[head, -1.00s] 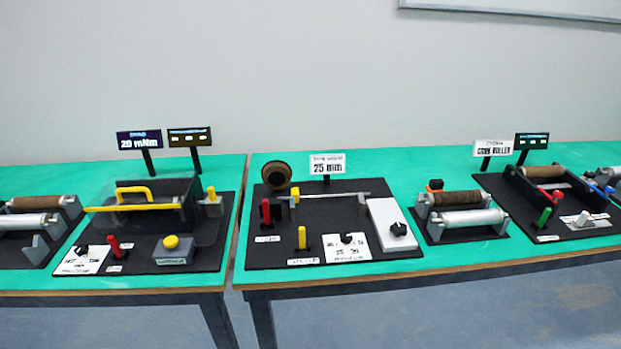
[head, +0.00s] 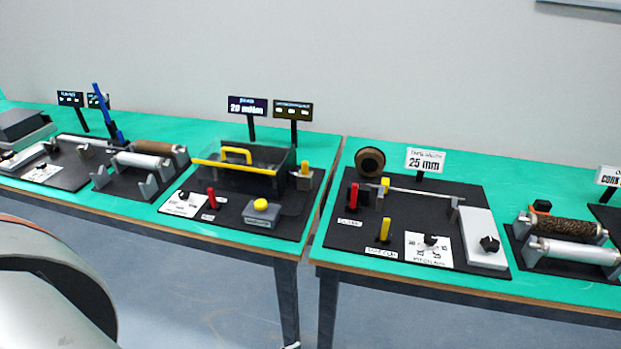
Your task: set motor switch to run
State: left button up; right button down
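No switch can be read as the motor switch; the small labels are too blurred. On the middle station's black board, a black knob (head: 184,194) sits on a white plate, beside a red lever (head: 211,199) and a yellow button (head: 261,205). On the "25 mm" station, a black knob (head: 430,240) sits on a white dial plate, with another dark knob (head: 489,244) on a grey-white box (head: 470,228). A red lever (head: 353,196) and a yellow lever (head: 384,230) stand upright there. Neither gripper is in view.
Two green-topped tables stand side by side along a wall, with a narrow gap (head: 328,205) between them. Roller stands (head: 140,170) and more boards fill the left table (head: 140,221). Another roller stand (head: 570,250) is at the right. Blue floor (head: 220,300) is open in front.

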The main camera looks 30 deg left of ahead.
aim_at(212, 197)
jog(key=j+u, duration=0.15)
jog(key=u, duration=0.35)
jog(key=j+u, duration=0.1)
jog(key=u, duration=0.35)
jog(key=j+u, duration=0.1)
jog(key=u, duration=0.4)
